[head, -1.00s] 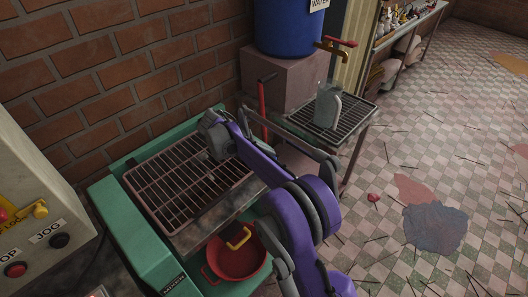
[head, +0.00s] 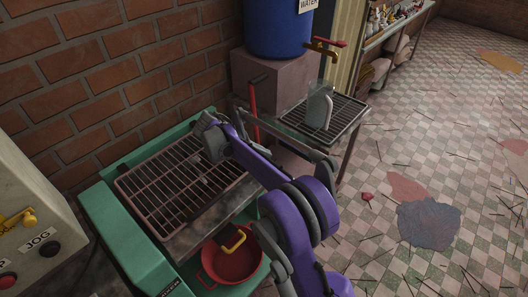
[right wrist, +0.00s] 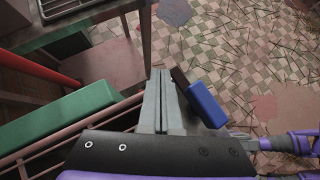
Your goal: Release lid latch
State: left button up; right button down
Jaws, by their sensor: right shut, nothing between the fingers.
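The green mixer (head: 128,245) stands at the left, with its brown barred lid (head: 165,203) lying flat on top. In the right wrist view, a blue handle (right wrist: 207,104) on a dark stem sits just right of my fingers; I take it for the lid latch. In the head view my arm seems to hide it. My left gripper is out of view.
A side table with a grate (head: 345,115) and a grey upright object (head: 322,108) stands behind. A blue water barrel (head: 280,25) sits on a block. A red pan (head: 232,262) is below the lid. A control panel (head: 30,215) is at left. The floor (head: 400,270) is open at right.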

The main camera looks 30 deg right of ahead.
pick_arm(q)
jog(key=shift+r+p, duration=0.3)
pick_arm(e)
jog(key=v, duration=1.1)
jog(key=shift+s+d, duration=0.1)
